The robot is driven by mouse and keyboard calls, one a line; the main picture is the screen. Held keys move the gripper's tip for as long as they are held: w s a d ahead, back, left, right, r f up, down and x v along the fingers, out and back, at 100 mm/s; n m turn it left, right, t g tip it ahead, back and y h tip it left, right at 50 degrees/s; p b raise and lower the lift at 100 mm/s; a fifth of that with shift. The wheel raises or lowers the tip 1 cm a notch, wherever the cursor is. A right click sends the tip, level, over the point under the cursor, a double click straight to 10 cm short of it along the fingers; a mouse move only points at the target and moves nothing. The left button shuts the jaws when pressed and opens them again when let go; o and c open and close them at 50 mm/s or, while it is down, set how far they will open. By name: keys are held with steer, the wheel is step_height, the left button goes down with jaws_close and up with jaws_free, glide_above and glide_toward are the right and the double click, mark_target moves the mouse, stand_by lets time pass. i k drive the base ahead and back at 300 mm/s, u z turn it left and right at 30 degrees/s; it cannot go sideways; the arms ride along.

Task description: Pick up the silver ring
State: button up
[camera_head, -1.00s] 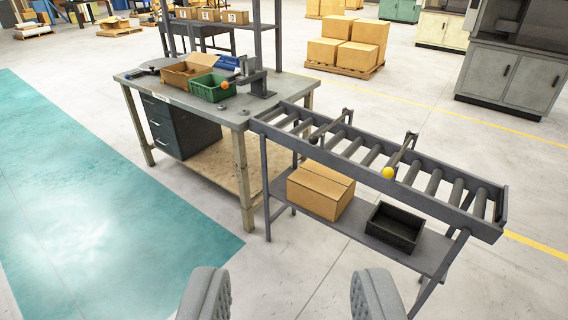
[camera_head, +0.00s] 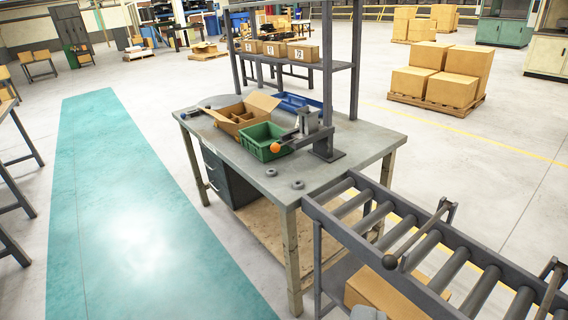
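Two small grey rings lie on the grey workbench (camera_head: 225,178) near its front right corner. One ring (camera_head: 271,172) is farther left; the other ring (camera_head: 297,185) is nearer the roller conveyor. Both look similar in grey, and I cannot tell which is the silver one. An arbor press (camera_head: 306,124) with an orange ball on its handle stands behind them, next to a green bin (camera_head: 258,140). Only a pale grey tip of my gripper (camera_head: 367,314) shows at the bottom edge, well apart from the rings. Its other finger is out of view.
The roller conveyor (camera_head: 425,245) with raised bars adjoins the bench's right side. A cardboard box (camera_head: 392,295) sits beneath it. An open carton (camera_head: 240,112) and a blue tray (camera_head: 292,101) are on the bench. Floor along the teal strip (camera_head: 130,210) is clear.

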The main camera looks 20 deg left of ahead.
mark_target(271, 172)
steer(key=u, duration=0.35)
steer(key=i, duration=1.65)
steer(key=u, duration=0.65)
steer(key=i, duration=0.6)
steer(key=u, duration=0.2)
